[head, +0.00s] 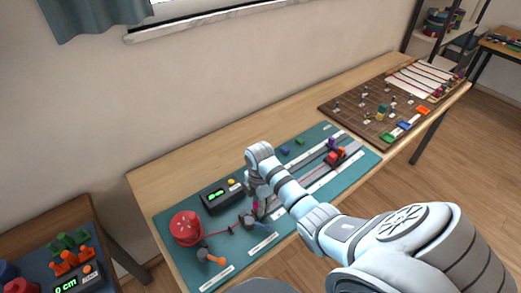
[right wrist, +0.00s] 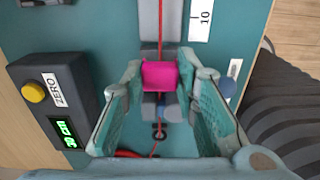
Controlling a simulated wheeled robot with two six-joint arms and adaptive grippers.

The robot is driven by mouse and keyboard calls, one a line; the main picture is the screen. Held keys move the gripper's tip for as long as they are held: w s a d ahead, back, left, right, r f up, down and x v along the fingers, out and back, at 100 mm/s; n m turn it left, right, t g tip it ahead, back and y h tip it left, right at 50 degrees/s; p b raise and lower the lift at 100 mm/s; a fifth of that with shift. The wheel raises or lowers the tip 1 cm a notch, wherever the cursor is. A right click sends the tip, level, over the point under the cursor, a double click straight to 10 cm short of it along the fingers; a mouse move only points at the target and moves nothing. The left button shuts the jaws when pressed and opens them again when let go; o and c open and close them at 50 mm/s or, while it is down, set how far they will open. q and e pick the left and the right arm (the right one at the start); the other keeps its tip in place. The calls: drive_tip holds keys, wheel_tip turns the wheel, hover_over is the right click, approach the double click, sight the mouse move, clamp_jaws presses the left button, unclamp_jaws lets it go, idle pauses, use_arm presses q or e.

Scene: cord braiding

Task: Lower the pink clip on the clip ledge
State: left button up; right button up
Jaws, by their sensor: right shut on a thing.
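The pink clip (right wrist: 160,75) sits between the fingertips of my right gripper (right wrist: 167,74), which is shut on it. A red cord (right wrist: 160,30) runs up and down the picture past the clip. Grey block parts (right wrist: 172,112) show just below the clip in the right wrist view; I cannot tell whether the clip touches them or which part is the ledge. In the head view the clip (head: 255,207) is small and partly hidden by my right gripper (head: 257,198), over the teal mat (head: 285,225). My left gripper is not in view.
A black box (right wrist: 55,95) with a yellow button and green display stands beside the gripper. A red spool (head: 186,228) and an orange-handled tool (head: 212,256) are at the mat's left. A red block (head: 336,156) is to the right. A brown board (head: 375,105) lies further right.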

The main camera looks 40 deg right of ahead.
drive_tip(key=shift+f, duration=0.2)
drive_tip(key=shift+f, duration=0.25)
drive_tip(key=o, duration=0.8)
drive_tip(key=shift+r, duration=0.1)
wheel_tip(320, 180, up, 3)
drive_tip(key=p, duration=0.3)
drive_tip(key=shift+r, duration=2.45)
